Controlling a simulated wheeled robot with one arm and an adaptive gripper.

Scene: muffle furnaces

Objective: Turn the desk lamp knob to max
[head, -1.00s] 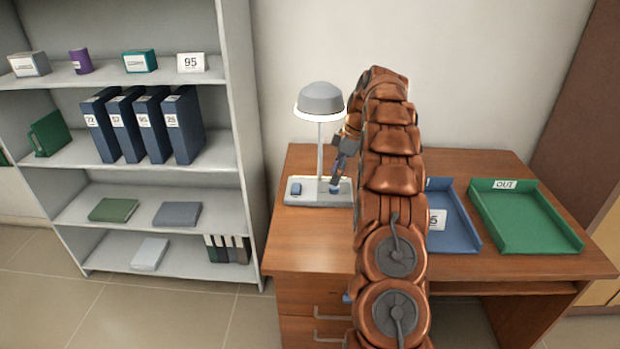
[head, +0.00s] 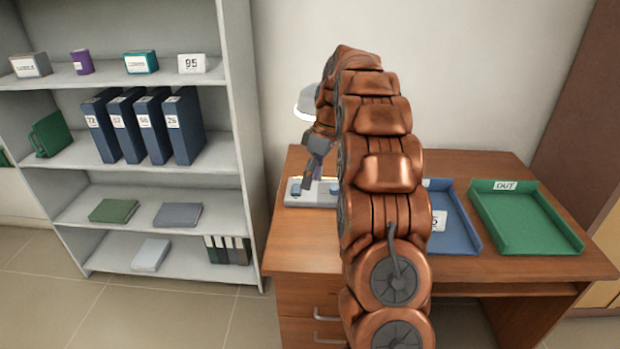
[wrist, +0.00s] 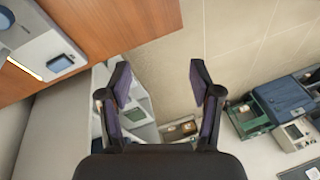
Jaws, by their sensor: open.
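The desk lamp has a grey shade (head: 306,103), partly hidden behind my arm, and a pale base (head: 312,199) on the wooden desk. A blue button (head: 295,188) sits at the base's left end. A small blue knob (head: 334,188) shows at its right, beside my arm. In the wrist view the base (wrist: 33,50) is at the upper left, with the square blue button (wrist: 60,63) and a round knob (wrist: 5,18) cut by the frame edge.
A blue tray (head: 462,238) and a green OUT tray (head: 565,240) lie on the desk's right. A grey shelf (head: 232,130) with binders and boxes stands left of the desk. The desk's front left top (head: 300,240) is clear.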

